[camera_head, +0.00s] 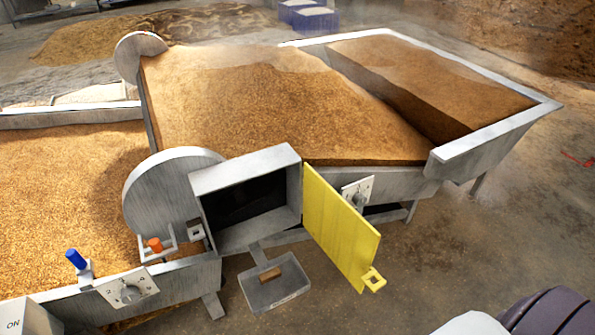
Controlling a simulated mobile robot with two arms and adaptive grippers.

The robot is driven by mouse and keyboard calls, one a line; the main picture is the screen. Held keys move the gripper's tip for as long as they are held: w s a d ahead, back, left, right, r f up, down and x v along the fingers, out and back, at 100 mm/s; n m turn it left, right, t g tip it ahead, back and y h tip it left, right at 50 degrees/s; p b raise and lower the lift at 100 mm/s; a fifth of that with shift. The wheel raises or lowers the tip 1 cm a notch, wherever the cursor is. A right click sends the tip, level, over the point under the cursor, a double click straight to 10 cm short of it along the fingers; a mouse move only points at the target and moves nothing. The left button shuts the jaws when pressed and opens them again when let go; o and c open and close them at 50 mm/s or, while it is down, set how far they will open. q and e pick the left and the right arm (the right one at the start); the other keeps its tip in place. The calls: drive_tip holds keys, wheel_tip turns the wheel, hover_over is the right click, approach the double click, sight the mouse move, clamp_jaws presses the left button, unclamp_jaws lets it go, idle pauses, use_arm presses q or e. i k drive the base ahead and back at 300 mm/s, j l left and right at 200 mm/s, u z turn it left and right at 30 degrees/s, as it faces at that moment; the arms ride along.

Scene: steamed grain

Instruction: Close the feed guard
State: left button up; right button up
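The feed guard appears to be the yellow panel (341,229). It stands open, swung out to the right of the grey metal box (246,167). Its left edge meets the box's right side. A small yellow loop handle (373,280) sticks out at its lower right corner. The front of the box is uncovered and its inside is dark. Neither of my grippers shows in the head view. A rounded dark and white part at the bottom right corner may be my own arm.
A small grey tray (272,285) hangs below the box. A dial plate (357,195) sits behind the yellow panel. A blue-topped lever (76,259) and another dial plate (128,290) are at lower left. Large grain-filled troughs stand behind and left. Floor right of the panel is clear.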

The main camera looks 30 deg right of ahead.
sight(351, 243)
drive_tip(key=k+l+u, duration=0.1)
drive_tip(key=l, duration=0.3)
drive_tip(key=k+l, duration=0.15)
drive_tip(key=l, duration=0.25)
drive_tip(key=k+l+u, duration=0.15)
drive_tip(key=l, duration=0.25)
drive_tip(key=k+l, duration=0.15)
drive_tip(key=l, duration=0.25)
drive_tip(key=k+l+u, duration=0.15)
drive_tip(key=l, duration=0.25)
drive_tip(key=k+l+u, duration=0.1)
drive_tip(key=l, duration=0.3)
drive_tip(key=k+l, duration=0.25)
drive_tip(key=i+l+u, duration=0.15)
drive_tip(key=i, duration=0.25)
